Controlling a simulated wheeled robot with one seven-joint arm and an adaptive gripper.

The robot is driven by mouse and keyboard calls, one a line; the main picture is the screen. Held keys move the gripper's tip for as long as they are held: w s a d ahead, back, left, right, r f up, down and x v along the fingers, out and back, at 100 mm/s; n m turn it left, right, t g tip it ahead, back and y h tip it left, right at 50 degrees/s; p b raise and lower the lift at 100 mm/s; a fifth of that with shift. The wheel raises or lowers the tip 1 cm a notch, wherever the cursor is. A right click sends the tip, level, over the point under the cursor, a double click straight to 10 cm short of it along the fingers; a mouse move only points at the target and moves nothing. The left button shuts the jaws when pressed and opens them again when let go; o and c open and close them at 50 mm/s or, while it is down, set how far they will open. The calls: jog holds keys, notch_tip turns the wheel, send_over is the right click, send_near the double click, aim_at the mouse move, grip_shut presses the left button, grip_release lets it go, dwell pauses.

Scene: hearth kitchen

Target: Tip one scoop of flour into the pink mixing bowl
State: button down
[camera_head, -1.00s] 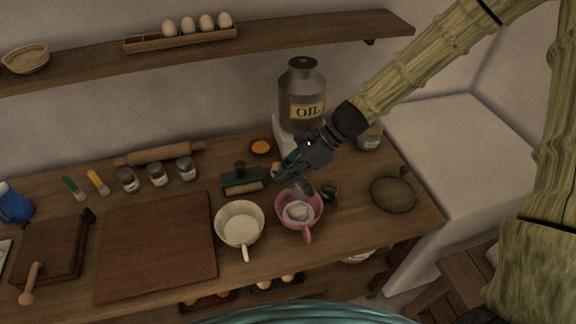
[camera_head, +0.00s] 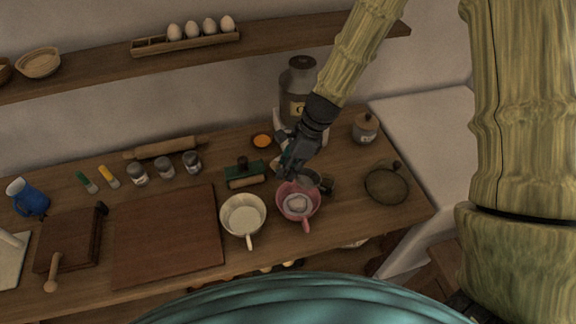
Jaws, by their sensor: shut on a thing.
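The pink mixing bowl (camera_head: 284,208) stands on the wooden counter with its handle toward me. A pale, whitish heap (camera_head: 297,204) shows inside it. My gripper (camera_head: 287,168) is above the bowl's back left rim, shut on what looks like a scoop. The scoop's greyish head (camera_head: 309,178) shows over the back of the bowl; its handle is mostly hidden by the gripper, and I cannot tell whether it holds flour. A cream bowl (camera_head: 229,222) with pale flour-like contents (camera_head: 245,214) stands just left of the pink bowl.
A green-and-wood tool (camera_head: 244,174), several spice jars (camera_head: 164,165) and a rolling pin (camera_head: 163,148) lie left. A round sieve-like thing (camera_head: 386,185) and a lidded jar (camera_head: 365,128) are right. A cutting board (camera_head: 165,238) lies left.

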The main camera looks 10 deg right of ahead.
jog(key=shift+r+g+h, duration=0.3)
jog(key=shift+h, duration=0.85)
jog(key=shift+r+g+h, duration=0.25)
jog(key=shift+g+h, duration=0.05)
jog(key=shift+h, duration=0.85)
